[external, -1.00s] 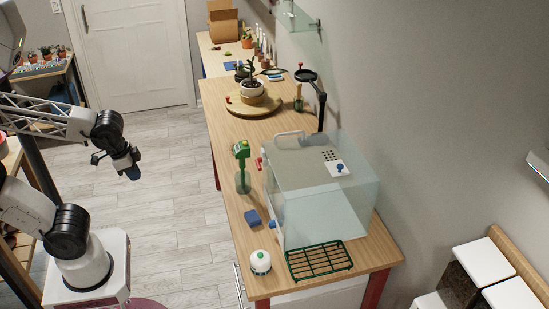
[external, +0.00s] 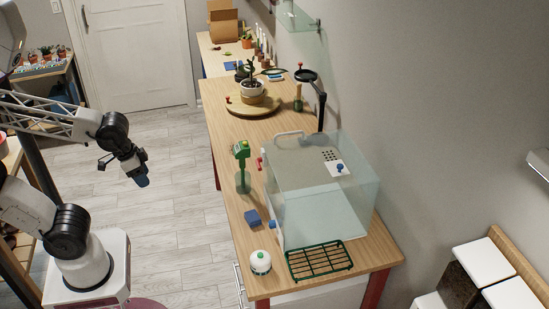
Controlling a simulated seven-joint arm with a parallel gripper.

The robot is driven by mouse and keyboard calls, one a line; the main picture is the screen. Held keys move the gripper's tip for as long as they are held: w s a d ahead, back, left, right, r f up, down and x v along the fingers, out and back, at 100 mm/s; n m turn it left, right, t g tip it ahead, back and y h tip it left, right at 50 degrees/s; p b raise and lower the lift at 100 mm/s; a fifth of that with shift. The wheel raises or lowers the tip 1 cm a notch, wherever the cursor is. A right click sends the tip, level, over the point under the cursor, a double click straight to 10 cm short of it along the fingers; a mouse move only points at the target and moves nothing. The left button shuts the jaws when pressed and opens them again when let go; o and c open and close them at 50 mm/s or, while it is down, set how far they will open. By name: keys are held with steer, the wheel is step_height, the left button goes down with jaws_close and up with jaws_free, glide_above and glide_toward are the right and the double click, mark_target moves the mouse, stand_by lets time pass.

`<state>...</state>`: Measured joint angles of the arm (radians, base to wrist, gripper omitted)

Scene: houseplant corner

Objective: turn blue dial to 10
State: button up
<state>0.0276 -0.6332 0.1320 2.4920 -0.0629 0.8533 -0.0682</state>
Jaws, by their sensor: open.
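A small blue dial (external: 339,168) sits on a white plate (external: 333,173) on top of the clear glass tank (external: 310,170). Its markings are too small to read. Another small blue part (external: 272,224) is low on the tank's left side; I cannot tell whether it is a dial. My gripper (external: 141,181) is open over the floor to the left of the table, tilted downward, well apart from the tank and both blue parts. I see nothing in it, though its fingers are small in the picture.
On the wooden table (external: 233,215) stand a green spray bottle (external: 242,170), a blue sponge-like block (external: 253,218), a white-and-green round container (external: 260,263) and a green wire rack (external: 320,260). A potted plant (external: 252,92) and a black-armed lamp (external: 319,105) stand farther back. The floor between arm and table is clear.

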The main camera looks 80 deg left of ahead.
steer(key=w+d+f+n+t+h, duration=0.1)
steer(key=w+d+f+n+t, duration=0.1)
steer(key=w+d+n, duration=0.45)
steer(key=w+d+f+n+t, duration=0.1)
steer(key=w+f+n+t, duration=0.15)
steer(key=w, duration=0.65)
steer(key=w+d+f+n+t+h, duration=0.1)
steer(key=w+d+n+t, duration=0.2)
steer(key=w+n, duration=0.3)
steer(key=w+f+n+t+y, duration=0.1)
steer(key=w+f+n+y, duration=0.1)
steer(key=w+f+n, duration=0.1)
steer(key=w+d+f+n+t+y, duration=0.1)
steer(key=w+f+n+y, duration=0.1)
steer(key=f+n, duration=0.4)
steer(key=w+d+f+n+t+y, duration=0.1)
steer(key=w+f+n+y, duration=0.2)
steer(key=f+n, duration=0.2)
steer(key=shift+w+d+f, duration=0.1)
steer(key=shift+w+f, duration=0.2)
steer(key=shift+f, duration=0.05)
steer(key=shift+w, duration=0.1)
glide_above(266, 236)
steer(key=shift+f, duration=1.1)
steer(key=c, duration=0.9)
